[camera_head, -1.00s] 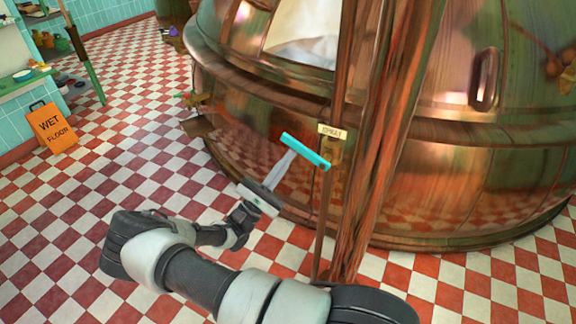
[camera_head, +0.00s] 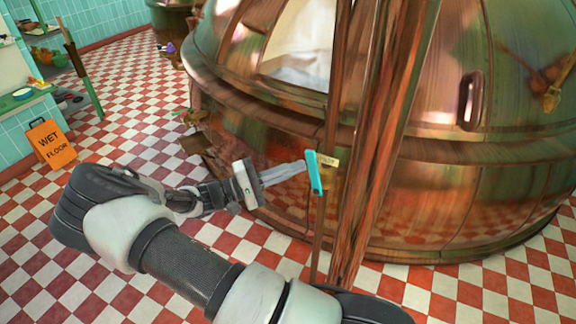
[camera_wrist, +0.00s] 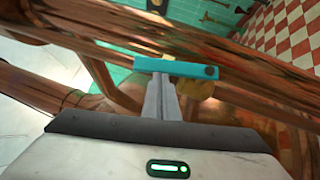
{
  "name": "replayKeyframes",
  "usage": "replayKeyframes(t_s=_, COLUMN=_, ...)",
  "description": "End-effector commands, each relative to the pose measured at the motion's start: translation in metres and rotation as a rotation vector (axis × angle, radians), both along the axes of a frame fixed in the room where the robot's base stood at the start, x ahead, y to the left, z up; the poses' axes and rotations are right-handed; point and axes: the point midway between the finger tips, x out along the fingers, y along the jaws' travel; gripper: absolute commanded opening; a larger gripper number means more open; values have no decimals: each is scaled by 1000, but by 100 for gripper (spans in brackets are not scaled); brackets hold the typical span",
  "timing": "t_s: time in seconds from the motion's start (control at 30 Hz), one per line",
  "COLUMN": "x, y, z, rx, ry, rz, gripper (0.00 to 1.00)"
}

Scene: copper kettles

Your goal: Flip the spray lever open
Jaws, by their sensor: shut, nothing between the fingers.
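The spray lever is a teal bar (camera_head: 314,173) on a thin copper pipe, just left of a small cream tag (camera_head: 329,161). In the head view it stands nearly upright, leaning slightly. In the wrist view the lever (camera_wrist: 190,69) lies across the fingertips, with a dark round spot at its right end. My gripper (camera_head: 302,167) is shut and empty, its grey fingers reaching the lever from the left. In the wrist view the fingertips (camera_wrist: 161,80) meet the lever's left part; they look in contact, but a small gap cannot be ruled out.
A large copper kettle (camera_head: 450,175) fills the right side behind the pipes. A thick copper pipe (camera_head: 385,150) rises right of the lever. An orange wet floor sign (camera_head: 50,144) stands at the left, beside shelves. The checkered floor (camera_head: 110,150) at the left is open.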

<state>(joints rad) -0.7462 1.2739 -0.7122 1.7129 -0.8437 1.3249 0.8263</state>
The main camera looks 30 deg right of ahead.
Motion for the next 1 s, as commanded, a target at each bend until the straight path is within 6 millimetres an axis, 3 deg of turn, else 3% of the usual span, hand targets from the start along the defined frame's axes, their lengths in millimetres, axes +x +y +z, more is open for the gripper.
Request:
replayKeyframes(t_s=0.03, x=-3, y=-2, z=7, rx=22, ry=-27, rz=-3, gripper=0)
replayKeyframes(t_s=0.4, x=-14, y=-11, z=13, rx=135, ry=-172, rz=-2, gripper=0)
replayKeyframes(t_s=1.0, x=-18, y=-14, z=13, rx=158, ry=-204, rz=-6, gripper=0)
